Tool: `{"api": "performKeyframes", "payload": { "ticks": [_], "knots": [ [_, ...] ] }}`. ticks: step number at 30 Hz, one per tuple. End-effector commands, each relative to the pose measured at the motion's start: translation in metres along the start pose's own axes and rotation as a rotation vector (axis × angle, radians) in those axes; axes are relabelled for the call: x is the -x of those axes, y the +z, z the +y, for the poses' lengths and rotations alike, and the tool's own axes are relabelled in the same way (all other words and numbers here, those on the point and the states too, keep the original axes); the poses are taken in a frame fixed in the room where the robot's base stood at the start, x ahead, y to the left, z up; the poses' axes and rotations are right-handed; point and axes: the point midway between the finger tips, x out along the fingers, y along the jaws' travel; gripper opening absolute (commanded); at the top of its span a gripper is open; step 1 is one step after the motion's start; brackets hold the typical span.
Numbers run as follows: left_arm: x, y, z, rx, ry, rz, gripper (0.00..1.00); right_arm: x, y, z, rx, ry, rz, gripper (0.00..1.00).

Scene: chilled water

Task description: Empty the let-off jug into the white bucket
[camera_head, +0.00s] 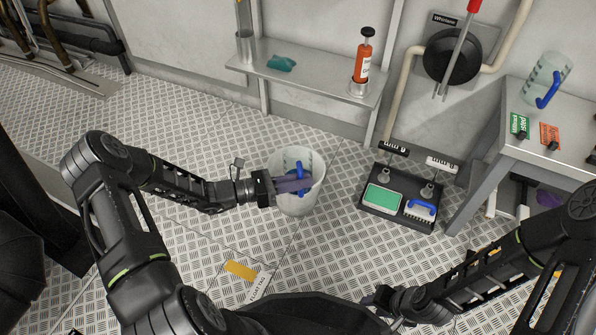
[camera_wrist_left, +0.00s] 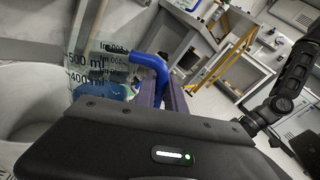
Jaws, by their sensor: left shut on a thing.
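The white bucket (camera_head: 313,199) stands on the floor near the middle of the head view. My left gripper (camera_head: 292,184) is shut on the blue handle (camera_head: 299,172) of a clear jug (camera_head: 291,156), at the bucket's mouth. In the left wrist view the jug (camera_wrist_left: 88,72) shows ml marks, its blue handle (camera_wrist_left: 146,58) runs to the gripper fingers (camera_wrist_left: 162,88), and the white bucket (camera_wrist_left: 22,95) is beside and behind it. Some blue shows low in the jug; whether it is liquid is unclear. My right gripper (camera_head: 383,300) is low at the right, its jaws unclear.
A second clear jug with a blue handle (camera_head: 548,92) stands on the right table (camera_head: 567,133), near green and orange tags. A dark tray (camera_head: 385,213) with valves lies on the floor right of the bucket. A wall shelf (camera_head: 310,80) holds an orange bottle (camera_head: 362,62).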

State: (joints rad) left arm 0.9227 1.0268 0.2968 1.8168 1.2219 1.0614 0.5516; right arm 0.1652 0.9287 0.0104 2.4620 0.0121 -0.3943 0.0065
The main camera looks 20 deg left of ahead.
Motion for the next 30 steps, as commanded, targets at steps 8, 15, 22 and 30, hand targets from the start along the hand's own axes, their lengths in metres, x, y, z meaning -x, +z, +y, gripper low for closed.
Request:
{"api": "performKeyframes", "payload": {
  "ticks": [8, 15, 22, 30],
  "knots": [
    [0.000, 0.007, -0.002, 0.050, -0.001, 0.007, 0.00, 0.009, -0.001, -0.003, 0.000, 0.000, 0.000, 0.36],
    [0.000, 0.009, -0.002, 0.086, -0.001, 0.012, 0.00, 0.013, -0.001, -0.005, 0.000, 0.000, 0.000, 0.36],
    [0.000, 0.008, -0.002, 0.088, -0.001, 0.013, 0.00, 0.013, -0.001, -0.005, 0.000, 0.000, 0.000, 0.36],
    [0.000, 0.008, -0.002, 0.088, -0.001, 0.013, 0.00, 0.013, -0.001, -0.005, 0.000, 0.000, 0.000, 0.36]
  ]
}}
